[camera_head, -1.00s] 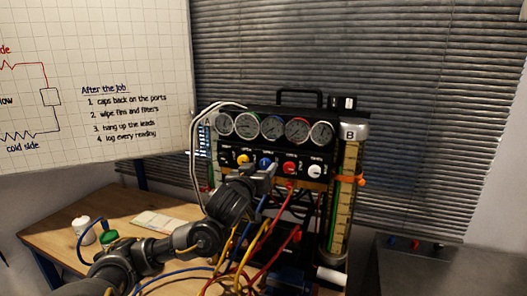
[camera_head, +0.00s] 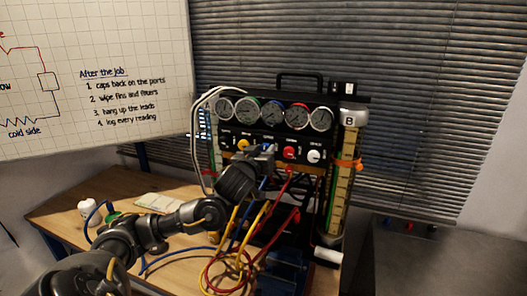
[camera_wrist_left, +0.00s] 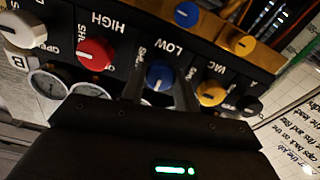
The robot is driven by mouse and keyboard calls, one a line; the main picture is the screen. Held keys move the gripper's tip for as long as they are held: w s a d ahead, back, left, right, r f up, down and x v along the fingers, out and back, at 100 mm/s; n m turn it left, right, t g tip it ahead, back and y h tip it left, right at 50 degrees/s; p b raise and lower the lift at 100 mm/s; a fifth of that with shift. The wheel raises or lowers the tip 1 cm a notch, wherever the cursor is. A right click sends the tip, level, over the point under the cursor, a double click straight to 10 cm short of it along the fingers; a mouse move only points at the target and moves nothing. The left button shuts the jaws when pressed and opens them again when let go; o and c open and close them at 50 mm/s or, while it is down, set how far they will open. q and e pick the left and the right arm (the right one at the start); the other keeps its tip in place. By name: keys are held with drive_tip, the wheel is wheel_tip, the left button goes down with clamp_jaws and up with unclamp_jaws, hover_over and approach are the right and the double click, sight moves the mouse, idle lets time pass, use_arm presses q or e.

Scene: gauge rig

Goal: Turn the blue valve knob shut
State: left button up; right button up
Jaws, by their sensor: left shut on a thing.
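The blue valve knob (camera_wrist_left: 160,75) sits on the black panel beside the label LOW in the left wrist view, with a pale pointer mark on its face. My left gripper (camera_head: 264,151) reaches the panel front in the head view and hides the blue knob there. In the left wrist view its two dark fingers stand on either side of the blue knob, shut on it. My right gripper is in neither view.
The red knob (camera_head: 289,153) and white knob (camera_head: 313,156) are right of my gripper; the yellow knob (camera_head: 242,145) is left. Gauges (camera_head: 273,115) line the top. Coloured hoses (camera_head: 240,255) hang below. The sight tube (camera_head: 342,195) stands at right.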

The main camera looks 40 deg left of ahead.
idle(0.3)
use_arm(q)
drive_tip(key=shift+m+b, duration=0.4)
drive_tip(key=shift+m, duration=0.4)
drive_tip(key=m+b, duration=0.1)
drive_tip(key=m, duration=0.2)
drive_tip(key=shift+f, duration=0.1)
drive_tip(key=m+b, duration=0.2)
drive_tip(key=m, duration=0.3)
drive_tip(key=m+b, duration=0.1)
drive_tip(key=m, duration=0.3)
drive_tip(key=shift+b, duration=0.4)
drive_tip(key=shift+m+b, duration=0.45)
drive_tip(key=shift+m, duration=1.65)
